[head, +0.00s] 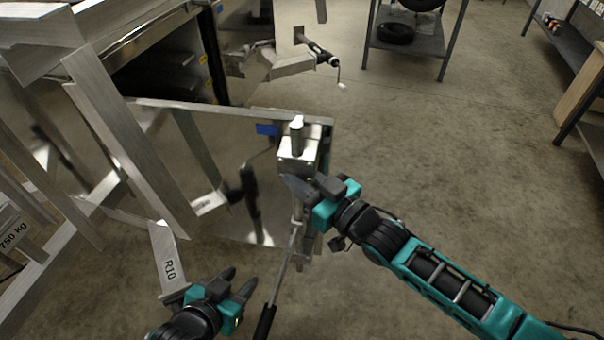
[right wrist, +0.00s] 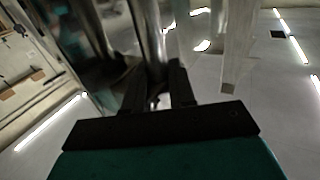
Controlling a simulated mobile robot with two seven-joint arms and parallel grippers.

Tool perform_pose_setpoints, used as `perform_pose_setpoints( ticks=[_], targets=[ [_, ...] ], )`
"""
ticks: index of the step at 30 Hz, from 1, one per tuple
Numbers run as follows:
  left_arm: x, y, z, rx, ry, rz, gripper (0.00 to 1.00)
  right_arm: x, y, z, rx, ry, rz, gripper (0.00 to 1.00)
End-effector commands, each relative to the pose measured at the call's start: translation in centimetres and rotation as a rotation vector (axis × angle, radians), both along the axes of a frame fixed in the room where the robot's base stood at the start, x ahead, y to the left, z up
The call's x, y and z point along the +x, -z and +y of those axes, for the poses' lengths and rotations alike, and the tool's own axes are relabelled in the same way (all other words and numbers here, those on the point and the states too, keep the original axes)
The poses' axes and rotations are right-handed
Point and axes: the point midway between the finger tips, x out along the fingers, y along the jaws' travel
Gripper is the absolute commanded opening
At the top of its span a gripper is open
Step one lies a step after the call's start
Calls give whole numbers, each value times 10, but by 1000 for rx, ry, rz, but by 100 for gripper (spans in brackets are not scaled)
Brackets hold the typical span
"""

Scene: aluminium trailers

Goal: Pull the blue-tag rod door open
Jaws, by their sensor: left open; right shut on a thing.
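The shiny metal door (head: 195,150) carries a blue tag (head: 266,129) near its top right corner. Beside the tag a metal lock block (head: 298,152) with a vertical rod stands at the door's right edge. A thin lever with a black grip (head: 265,322) hangs below it, slanting down left. My right gripper (head: 303,188) is at the rod just below the block, shut on it; the right wrist view shows the fingers (right wrist: 158,85) around the upright metal rod (right wrist: 146,40). My left gripper (head: 238,283) is open and empty, left of the lever grip.
A frame post marked R10 (head: 166,262) stands left of my left gripper. Aluminium frames (head: 110,130) crowd the left. A crank handle (head: 326,58) sticks out behind the door. A shelf with tyres (head: 405,40) stands at the back. The floor at the right (head: 480,170) is clear.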

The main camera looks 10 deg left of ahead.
Motion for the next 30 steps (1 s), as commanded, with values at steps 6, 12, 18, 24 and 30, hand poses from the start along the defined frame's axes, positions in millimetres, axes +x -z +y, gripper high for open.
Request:
perform_pose_setpoints(
  ticks=[6, 12, 18, 24, 30],
  targets=[
    [0, 0, 0, 0, 0, 0, 43, -7, -4, 10, 12, -19, -6, 0],
    [0, 0, 0, 0, 0, -1, 43, -7, -4, 10, 12, -19, -4, 37],
    [0, 0, 0, 0, 0, -1, 43, -5, -3, 7, 8, -13, -2, 46],
    [0, 0, 0, 0, 0, -1, 43, -4, -2, 6, 6, -10, 0, 46],
    [0, -1, 0, 0, 0, -1, 43, -11, -1, -7, 4, -8, 1, 46]
  ],
)
